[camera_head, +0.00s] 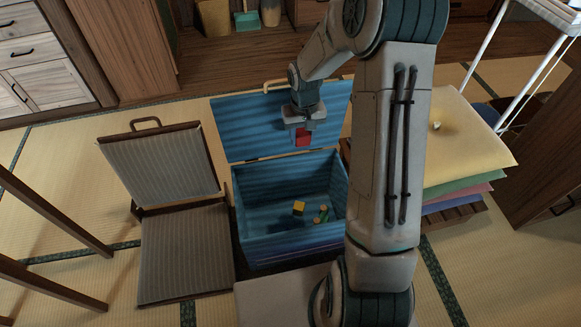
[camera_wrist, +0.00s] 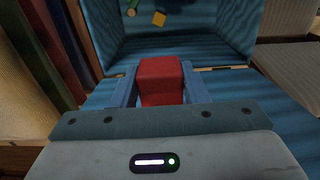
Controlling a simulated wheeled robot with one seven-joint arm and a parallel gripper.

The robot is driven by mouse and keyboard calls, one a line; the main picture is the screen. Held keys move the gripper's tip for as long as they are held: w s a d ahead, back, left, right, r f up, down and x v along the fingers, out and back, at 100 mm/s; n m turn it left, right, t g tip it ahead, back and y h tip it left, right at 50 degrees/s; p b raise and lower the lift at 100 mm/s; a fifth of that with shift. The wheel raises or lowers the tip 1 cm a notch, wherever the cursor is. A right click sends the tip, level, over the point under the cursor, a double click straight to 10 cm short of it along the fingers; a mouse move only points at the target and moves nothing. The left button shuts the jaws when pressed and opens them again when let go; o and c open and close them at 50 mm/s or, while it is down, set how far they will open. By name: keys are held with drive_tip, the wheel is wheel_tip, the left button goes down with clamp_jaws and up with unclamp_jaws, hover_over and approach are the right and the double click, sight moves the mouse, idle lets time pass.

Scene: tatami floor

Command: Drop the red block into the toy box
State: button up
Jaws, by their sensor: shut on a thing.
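The red block (camera_head: 303,137) is held in my gripper (camera_head: 303,127), in front of the raised lid of the blue toy box. In the wrist view the red block (camera_wrist: 160,80) sits between the two blue-grey fingers of my gripper (camera_wrist: 158,88), which are shut on it. The toy box (camera_head: 285,245) stands open below, with its lid (camera_head: 240,125) up at the back. A yellow block (camera_head: 298,208) and small green and orange pieces (camera_head: 321,214) lie on its floor. The yellow block (camera_wrist: 158,18) also shows in the wrist view.
A grey legless chair (camera_head: 185,250) stands close to the box's left. Stacked cushions (camera_head: 455,150) are to the right, behind my arm. A wooden frame (camera_head: 50,210) is at far left. Tatami (camera_head: 80,190) is clear between it and the chair.

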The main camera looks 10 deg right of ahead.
drive_tip(key=s+a+f+p, duration=0.1)
drive_tip(key=f+p, duration=0.2)
drive_tip(key=f, duration=0.6)
drive_tip(key=s+a+f+n+p, duration=0.1)
drive_tip(key=s+f+p, duration=0.1)
drive_tip(key=f, duration=0.8)
drive_tip(key=shift+s+f+n+p, duration=0.3)
drive_tip(key=shift+p, duration=0.25)
drive_tip(key=o, duration=1.1)
drive_tip(key=shift+c, duration=0.2)
wheel_tip(320, 180, up, 14)
drive_tip(key=p, duration=0.3)
drive_tip(key=shift+p, duration=0.3)
